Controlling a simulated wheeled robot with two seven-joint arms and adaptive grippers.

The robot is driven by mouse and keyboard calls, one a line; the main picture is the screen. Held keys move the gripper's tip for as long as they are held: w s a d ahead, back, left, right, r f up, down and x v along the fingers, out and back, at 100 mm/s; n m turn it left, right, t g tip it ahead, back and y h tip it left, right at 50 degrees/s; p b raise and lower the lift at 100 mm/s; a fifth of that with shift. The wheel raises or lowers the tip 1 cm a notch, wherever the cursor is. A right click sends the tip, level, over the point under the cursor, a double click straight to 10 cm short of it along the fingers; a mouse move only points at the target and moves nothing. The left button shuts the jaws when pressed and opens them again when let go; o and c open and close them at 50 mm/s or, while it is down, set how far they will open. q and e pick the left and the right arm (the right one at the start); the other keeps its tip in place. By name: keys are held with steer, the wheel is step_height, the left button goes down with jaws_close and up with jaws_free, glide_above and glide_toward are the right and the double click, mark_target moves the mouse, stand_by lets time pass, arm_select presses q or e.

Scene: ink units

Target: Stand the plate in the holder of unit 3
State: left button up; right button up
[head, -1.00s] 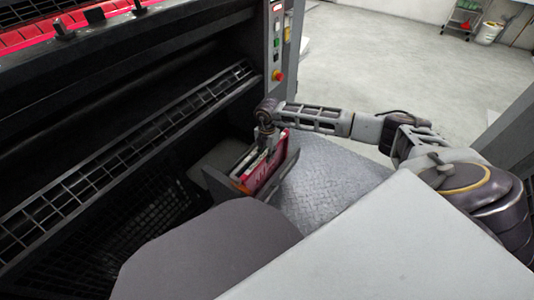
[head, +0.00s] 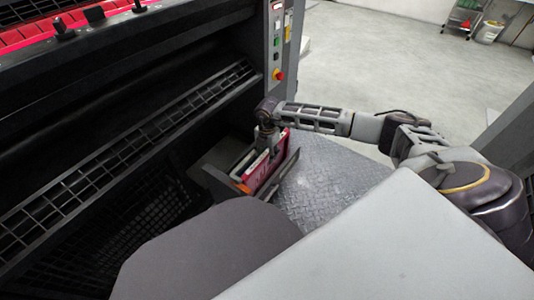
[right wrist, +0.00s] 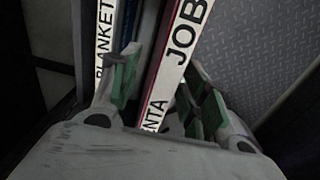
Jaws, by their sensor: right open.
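A dark holder (head: 213,175) sits at the right foot of the black machine. A red plate (head: 272,178) stands in it on edge, leaning slightly. In the right wrist view the plate's white edge label (right wrist: 182,42) ends in "NTA JOB". My right gripper (head: 266,145) points down at the plate's top edge. In the right wrist view its green-padded fingers (right wrist: 163,78) are open, one on each side of the plate. A second edge labelled "BLANKET" (right wrist: 104,45) stands left of the left finger. The plate's lower part is hidden in the holder. My left gripper is out of view.
The black machine (head: 120,120) with grid guards fills the left side. A post with buttons (head: 277,50) rises behind the holder. A ridged metal step plate (head: 325,180) lies to its right. Open grey floor (head: 400,60) lies beyond, with a cart (head: 462,18) far back.

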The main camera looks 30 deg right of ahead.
step_height(320, 180, up, 12)
stand_by(0.8)
steer(key=shift+r, duration=0.1)
step_height(320, 180, up, 5)
steer(key=p, duration=0.4)
stand_by(0.5)
steer(key=shift+a, duration=0.1)
stand_by(0.4)
